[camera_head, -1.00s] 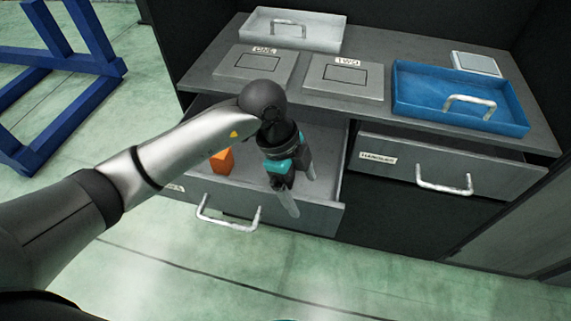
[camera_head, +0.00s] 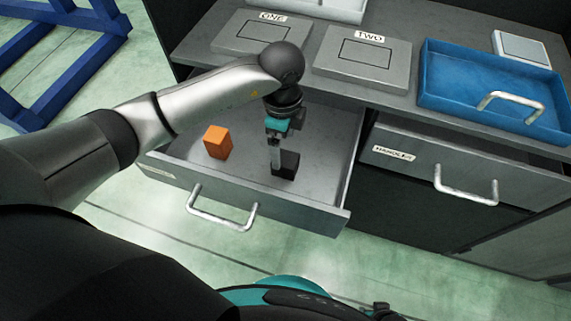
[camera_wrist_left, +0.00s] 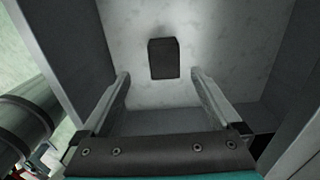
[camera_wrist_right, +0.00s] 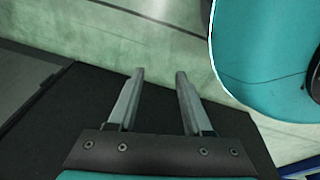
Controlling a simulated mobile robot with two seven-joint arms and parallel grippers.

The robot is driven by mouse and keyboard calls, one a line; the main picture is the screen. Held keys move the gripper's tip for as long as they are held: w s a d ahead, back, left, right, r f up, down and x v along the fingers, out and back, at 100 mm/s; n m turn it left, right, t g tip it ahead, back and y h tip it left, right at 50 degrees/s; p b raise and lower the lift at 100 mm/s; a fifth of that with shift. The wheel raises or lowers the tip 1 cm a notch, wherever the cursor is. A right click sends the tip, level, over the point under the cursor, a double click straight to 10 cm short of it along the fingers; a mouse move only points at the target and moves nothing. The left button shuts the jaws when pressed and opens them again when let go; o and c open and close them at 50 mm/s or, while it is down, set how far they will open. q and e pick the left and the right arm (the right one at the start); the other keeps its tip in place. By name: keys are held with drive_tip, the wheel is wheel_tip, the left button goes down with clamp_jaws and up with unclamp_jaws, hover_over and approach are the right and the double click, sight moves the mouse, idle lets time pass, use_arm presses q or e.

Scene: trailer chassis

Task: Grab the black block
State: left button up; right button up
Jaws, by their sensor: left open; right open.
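The black block (camera_head: 287,164) stands on the floor of the open left drawer (camera_head: 240,189), right of its middle. My left gripper (camera_head: 276,165) points down into the drawer beside the block and partly overlaps it in the head view. In the left wrist view the block (camera_wrist_left: 163,58) lies ahead of the two fingertips, roughly centred between them, with the open fingers (camera_wrist_left: 160,78) apart and empty. My right gripper (camera_wrist_right: 160,75) is open and empty over the green floor, away from the drawer; it is not clear in the head view.
An orange block (camera_head: 217,142) stands left in the same drawer. A second drawer (camera_head: 450,165) is at right. A blue tray (camera_head: 490,88) and plates marked ONE (camera_head: 262,35) and TWO (camera_head: 362,55) sit on the counter.

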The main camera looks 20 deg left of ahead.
sight(285, 159)
use_arm(q)
wheel_tip(285, 159, down, 3)
drive_tip(key=shift+b, duration=0.5)
drive_tip(key=shift+w+d+f+b, duration=0.15)
drive_tip(key=shift+f+b, duration=0.55)
drive_tip(key=shift+f, duration=0.65)
drive_tip(key=shift+w+f+b, duration=0.15)
drive_tip(key=shift+f+b, duration=0.35)
drive_tip(key=shift+f, duration=0.35)
drive_tip(key=shift+f+b, duration=0.5)
drive_tip(key=shift+f, duration=0.65)
use_arm(e)
drive_tip(key=w+a+r, duration=0.4)
drive_tip(key=w+r, duration=0.2)
drive_tip(key=shift+a+r+y, duration=0.3)
drive_tip(key=shift+a, duration=0.05)
use_arm(q)
clamp_jaws()
